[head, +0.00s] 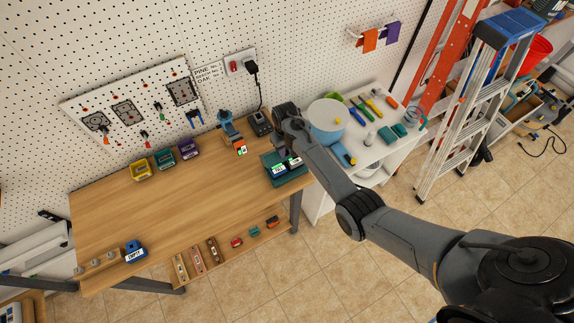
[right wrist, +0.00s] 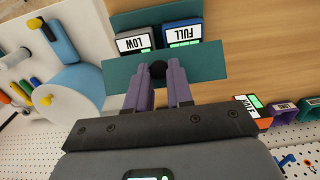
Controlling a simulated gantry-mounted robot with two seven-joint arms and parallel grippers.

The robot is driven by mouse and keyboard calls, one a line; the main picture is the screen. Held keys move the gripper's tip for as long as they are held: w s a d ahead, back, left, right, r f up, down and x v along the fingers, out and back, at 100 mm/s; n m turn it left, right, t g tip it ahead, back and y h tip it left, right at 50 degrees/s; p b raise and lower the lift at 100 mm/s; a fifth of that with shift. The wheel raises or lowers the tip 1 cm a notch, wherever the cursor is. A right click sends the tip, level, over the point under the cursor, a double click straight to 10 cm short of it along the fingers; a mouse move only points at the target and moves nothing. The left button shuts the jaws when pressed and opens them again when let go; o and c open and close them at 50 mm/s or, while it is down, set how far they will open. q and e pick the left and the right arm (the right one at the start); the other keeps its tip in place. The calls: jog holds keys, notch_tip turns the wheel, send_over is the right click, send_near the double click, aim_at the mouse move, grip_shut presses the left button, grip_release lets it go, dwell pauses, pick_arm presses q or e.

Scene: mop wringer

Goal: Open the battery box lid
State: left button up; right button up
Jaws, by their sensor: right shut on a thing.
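The teal battery box (head: 293,180) stands at the right end of the wooden workbench. Two batteries marked LOW (right wrist: 132,44) and FULL (right wrist: 182,34) show in it, uncovered. The teal lid (right wrist: 205,68) is raised off the batteries and stands tilted up at the wall side of the box. My right gripper (right wrist: 159,72) is shut on the black knob (right wrist: 158,69) of the lid, with a purple finger on each side. In the head view its fingers are hard to make out near the lid. My left gripper is not in view.
A black charger (head: 259,124) and a blue clamp-like tool (head: 229,127) stand left of my right wrist. Yellow, teal and purple bins (head: 188,149) line the pegboard side. A white side table (head: 372,150) with a round tub (head: 327,122) stands at right. The bench middle is clear.

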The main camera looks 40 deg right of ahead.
jog(key=shift+w+d+r+b, duration=0.15)
jog(key=shift+w+r+b, duration=0.05)
jog(key=shift+w+b, duration=0.6)
jog(key=shift+w+r, duration=0.25)
jog(key=shift+w, duration=0.25)
jog(key=shift+w+d+b, duration=0.15)
jog(key=shift+w+b, duration=0.5)
jog(key=shift+b, duration=0.5)
jog(key=shift+w+d+b, duration=0.1)
jog(key=shift+w+b, duration=0.5)
jog(key=shift+b, duration=0.1)
jog(key=shift+r, duration=0.1)
jog(key=shift+w, duration=0.1)
